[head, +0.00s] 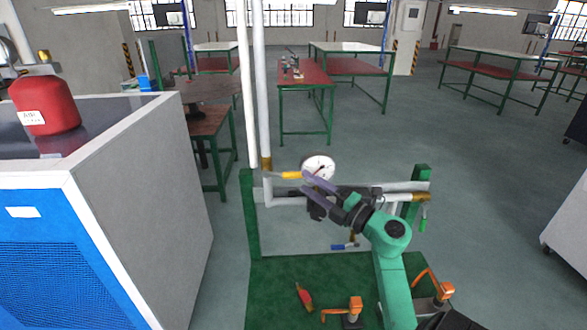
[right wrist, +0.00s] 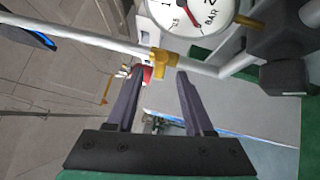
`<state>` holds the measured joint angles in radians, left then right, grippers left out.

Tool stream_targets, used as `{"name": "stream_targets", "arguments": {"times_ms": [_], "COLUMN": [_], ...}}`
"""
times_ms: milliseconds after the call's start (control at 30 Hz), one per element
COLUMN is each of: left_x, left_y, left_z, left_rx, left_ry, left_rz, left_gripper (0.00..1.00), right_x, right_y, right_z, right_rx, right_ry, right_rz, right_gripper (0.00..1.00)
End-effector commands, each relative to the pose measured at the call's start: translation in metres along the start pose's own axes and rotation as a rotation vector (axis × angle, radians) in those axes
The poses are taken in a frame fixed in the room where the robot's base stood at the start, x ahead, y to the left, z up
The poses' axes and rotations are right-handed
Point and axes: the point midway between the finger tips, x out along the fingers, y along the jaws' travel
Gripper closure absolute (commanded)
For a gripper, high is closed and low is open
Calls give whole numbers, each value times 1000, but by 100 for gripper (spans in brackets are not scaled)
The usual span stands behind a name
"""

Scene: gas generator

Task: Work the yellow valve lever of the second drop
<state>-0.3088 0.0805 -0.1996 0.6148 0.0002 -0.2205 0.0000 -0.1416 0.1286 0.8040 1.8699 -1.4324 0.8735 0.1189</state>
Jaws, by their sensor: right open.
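The yellow valve lever (head: 291,175) sticks out to the right from a brass valve (head: 266,164) on the right-hand vertical white pipe. My right gripper (head: 305,183) is open, with its purple fingers just right of the lever's tip. In the right wrist view, a yellow valve part (right wrist: 163,62) shows beyond and between the two open fingertips (right wrist: 159,75); no finger is seen closed on it. I cannot tell whether a finger touches the lever. My left gripper is not in view.
A round pressure gauge (head: 318,166) stands close behind my right fingers. White pipes on a green frame (head: 250,215) surround the gripper. A blue-handled valve (head: 345,246) hangs below, and a green handle (head: 423,222) to the right. A blue-and-grey cabinet (head: 150,190) fills the left.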

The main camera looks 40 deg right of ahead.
Motion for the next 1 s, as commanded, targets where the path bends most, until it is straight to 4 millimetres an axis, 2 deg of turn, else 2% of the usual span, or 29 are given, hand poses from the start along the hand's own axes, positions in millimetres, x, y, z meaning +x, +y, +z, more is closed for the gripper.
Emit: {"name": "stream_targets", "arguments": {"times_ms": [33, 100, 200, 333, 533, 567, 600, 700, 1000], "left_x": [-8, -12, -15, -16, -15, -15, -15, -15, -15], "left_y": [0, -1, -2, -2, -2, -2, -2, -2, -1], "left_z": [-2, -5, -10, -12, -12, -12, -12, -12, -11], "left_rx": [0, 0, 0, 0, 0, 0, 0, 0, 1], "left_ry": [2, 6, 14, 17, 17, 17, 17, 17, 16], "left_rz": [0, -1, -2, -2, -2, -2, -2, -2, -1], "left_gripper": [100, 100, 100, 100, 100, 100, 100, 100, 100], "right_x": [14, 30, 46, 55, 56, 56, 56, 56, 55], "right_y": [5, 5, 3, 1, 0, 0, 0, 0, -1], "right_z": [1, 0, 1, 0, 0, 0, 0, 0, 0], "right_rx": [2, 2, 2, 0, 0, 0, 1, 1, 2], "right_ry": [0, 1, -1, -1, -1, -1, -1, -1, 0], "right_rz": [5, 4, 3, 1, 0, 0, 1, 1, 0], "right_gripper": [48, 48, 48, 48, 48, 52, 67, 100, 100]}}
